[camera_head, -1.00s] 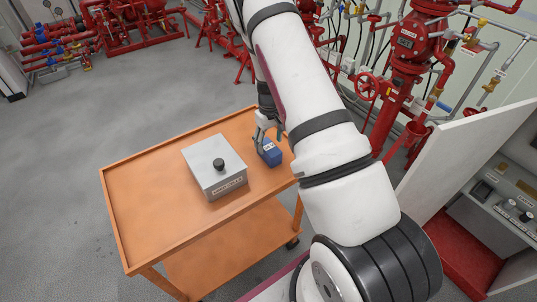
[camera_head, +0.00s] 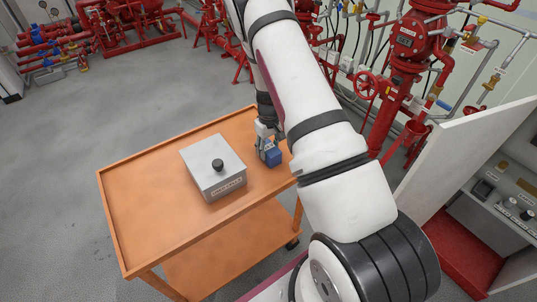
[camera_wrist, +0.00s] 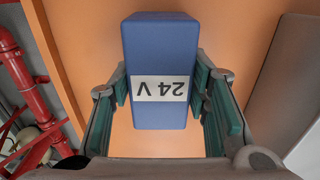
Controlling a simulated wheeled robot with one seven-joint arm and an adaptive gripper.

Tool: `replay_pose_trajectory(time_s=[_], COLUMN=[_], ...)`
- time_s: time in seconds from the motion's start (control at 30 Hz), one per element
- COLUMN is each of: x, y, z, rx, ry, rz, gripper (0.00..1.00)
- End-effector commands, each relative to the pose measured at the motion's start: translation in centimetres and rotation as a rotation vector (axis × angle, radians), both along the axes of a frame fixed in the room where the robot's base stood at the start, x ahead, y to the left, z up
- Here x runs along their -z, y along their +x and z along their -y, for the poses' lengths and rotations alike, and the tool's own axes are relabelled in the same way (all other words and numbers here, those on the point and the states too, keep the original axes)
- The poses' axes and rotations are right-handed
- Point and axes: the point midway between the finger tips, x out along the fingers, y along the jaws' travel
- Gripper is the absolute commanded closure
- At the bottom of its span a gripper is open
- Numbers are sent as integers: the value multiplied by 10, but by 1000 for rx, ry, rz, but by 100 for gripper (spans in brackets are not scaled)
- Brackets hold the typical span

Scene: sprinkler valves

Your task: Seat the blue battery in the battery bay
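The blue battery (camera_head: 273,157) stands on the right part of the orange cart top. In the wrist view the battery (camera_wrist: 160,50) carries a white "24 V" label that reads upside down. My gripper (camera_head: 265,152) is down at the battery. In the wrist view its two green-padded fingers (camera_wrist: 163,98) stand on either side of the battery, open, with narrow gaps showing beside its lower part. I cannot make out the battery bay for certain in either view.
A grey box (camera_head: 204,172) with a black knob stands on the cart (camera_head: 140,205), left of the battery. At the right are an open white panel (camera_head: 470,150) and a cabinet with controls (camera_head: 510,205). Red pipework (camera_head: 405,50) stands behind. The cart's left part is clear.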

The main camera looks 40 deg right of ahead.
Motion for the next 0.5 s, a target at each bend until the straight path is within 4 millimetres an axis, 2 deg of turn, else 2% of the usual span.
replay_pose_trajectory(time_s=[0.03, 0.2, 0.5], x=[-1, -1, -2], y=[1, 1, 1], z=[0, 0, 0], rx=[0, 0, 0], ry=[-1, -1, -1], rz=[3, 3, 3], gripper=[59, 98, 100])
